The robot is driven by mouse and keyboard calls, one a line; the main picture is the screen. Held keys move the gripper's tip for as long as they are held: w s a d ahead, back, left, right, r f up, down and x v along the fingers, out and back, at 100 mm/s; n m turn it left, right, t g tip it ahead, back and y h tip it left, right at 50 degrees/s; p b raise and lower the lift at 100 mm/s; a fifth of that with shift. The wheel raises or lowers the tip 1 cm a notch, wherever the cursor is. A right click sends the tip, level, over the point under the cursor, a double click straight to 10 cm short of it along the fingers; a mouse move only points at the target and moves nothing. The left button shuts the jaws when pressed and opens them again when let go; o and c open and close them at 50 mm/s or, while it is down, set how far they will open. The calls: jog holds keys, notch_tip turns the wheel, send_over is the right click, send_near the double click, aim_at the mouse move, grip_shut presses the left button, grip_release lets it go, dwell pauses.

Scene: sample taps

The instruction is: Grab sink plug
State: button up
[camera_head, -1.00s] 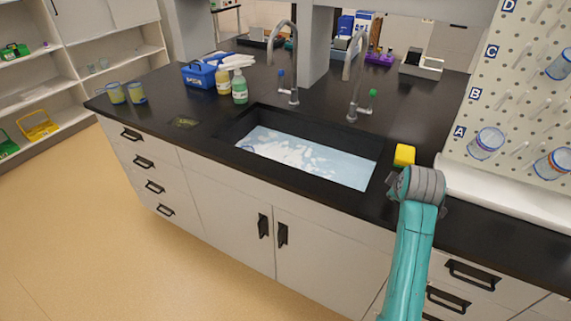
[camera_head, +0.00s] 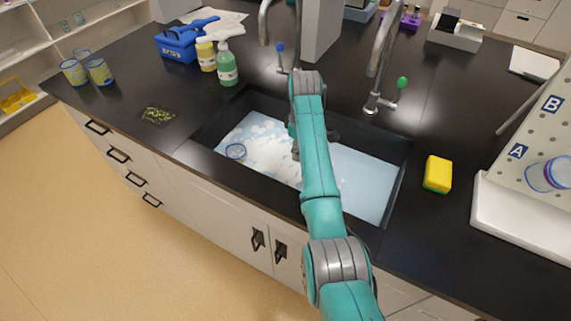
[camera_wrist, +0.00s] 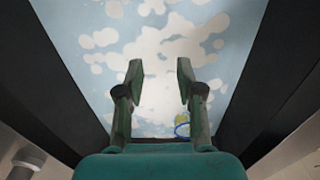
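The sink (camera_head: 395,195) is a black basin set in the dark counter, filled with pale blue water (camera_head: 355,180) and white foam. I cannot make out a sink plug in either view; foam and my arm cover parts of the basin. My gripper (camera_wrist: 159,72) is open and empty in the wrist view, its two fingers apart above the foamy water (camera_wrist: 95,85). In the head view my arm reaches over the middle of the sink and hides most of the gripper.
A blue-rimmed glass (camera_head: 236,152) sits in the sink's left part; its rim shows in the wrist view (camera_wrist: 182,129). Two taps stand behind, with blue (camera_head: 280,47) and green (camera_head: 403,83) knobs. A yellow sponge (camera_head: 438,173) lies right. Bottles (camera_head: 227,67) stand back left.

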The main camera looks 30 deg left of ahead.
jog(key=shift+s+a+f, duration=0.15)
jog(key=shift+a+f, duration=0.1)
jog(key=shift+f, duration=0.1)
notch_tip(320, 180, down, 4)
jog(key=shift+a+f, duration=0.15)
jog(key=shift+s+f, duration=0.1)
jog(key=shift+f, duration=2.9)
grip_shut()
